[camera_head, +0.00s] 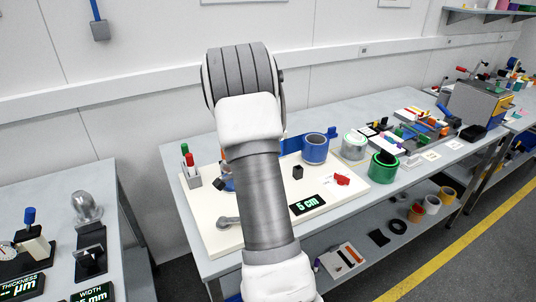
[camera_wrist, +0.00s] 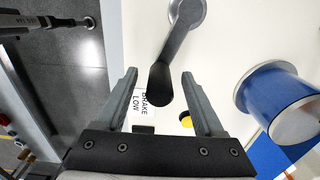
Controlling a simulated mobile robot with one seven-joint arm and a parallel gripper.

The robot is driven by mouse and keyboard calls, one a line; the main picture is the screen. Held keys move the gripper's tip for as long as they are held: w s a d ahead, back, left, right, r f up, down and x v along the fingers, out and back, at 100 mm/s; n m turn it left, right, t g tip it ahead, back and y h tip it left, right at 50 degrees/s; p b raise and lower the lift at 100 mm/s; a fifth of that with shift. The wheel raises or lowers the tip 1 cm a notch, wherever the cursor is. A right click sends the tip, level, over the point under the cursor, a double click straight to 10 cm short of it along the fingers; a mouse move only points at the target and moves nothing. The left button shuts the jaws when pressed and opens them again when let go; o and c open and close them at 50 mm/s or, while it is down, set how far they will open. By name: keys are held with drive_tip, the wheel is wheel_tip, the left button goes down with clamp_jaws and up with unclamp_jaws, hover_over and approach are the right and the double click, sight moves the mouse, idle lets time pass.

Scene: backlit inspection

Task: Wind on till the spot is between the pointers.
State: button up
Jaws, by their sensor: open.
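My gripper (camera_wrist: 159,88) is open in the wrist view, with a crank handle (camera_wrist: 178,50) reaching between its fingers from a grey hub. The black knob lies between the fingertips, and they are not closed on it. The crank also shows in the head view (camera_head: 228,222), on the left front of a white board (camera_head: 262,222). A blue-sided spool (camera_wrist: 280,98) and a blue strip (camera_wrist: 270,158) are right of the fingers; the strip shows in the head view (camera_head: 293,145). I cannot make out the spot or pointers. My arm hides the board's middle and my gripper in the head view.
A "5 cm" display (camera_head: 307,204), small black block (camera_head: 297,172) and red scrap (camera_head: 342,179) are on the board's right. A marker holder (camera_head: 191,177) stands at its left. A "BRAKE LOW" label (camera_wrist: 144,104) lies near the knob.

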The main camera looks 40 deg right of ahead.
wheel_tip(320, 180, up, 8)
drive_tip(key=p, duration=0.5)
idle(0.4)
idle(0.4)
drive_tip(key=s+a+r+n+t, duration=0.3)
drive_tip(key=a+r+n, duration=0.6)
drive_tip(key=a+r, duration=0.65)
drive_tip(key=s+a+r+n+t, duration=0.1)
drive_tip(key=s+a+r+n, duration=0.3)
drive_tip(key=s+a+n, duration=0.1)
drive_tip(key=s+a+r+n+t, duration=0.1)
drive_tip(key=s+a+r+n, duration=0.3)
drive_tip(key=s+n, duration=0.3)
drive_tip(key=s+a, duration=0.1)
drive_tip(key=s, duration=0.2)
drive_tip(key=shift+a+r+t, duration=0.2)
drive_tip(key=shift+r+t, duration=0.05)
drive_tip(key=shift+t, duration=0.05)
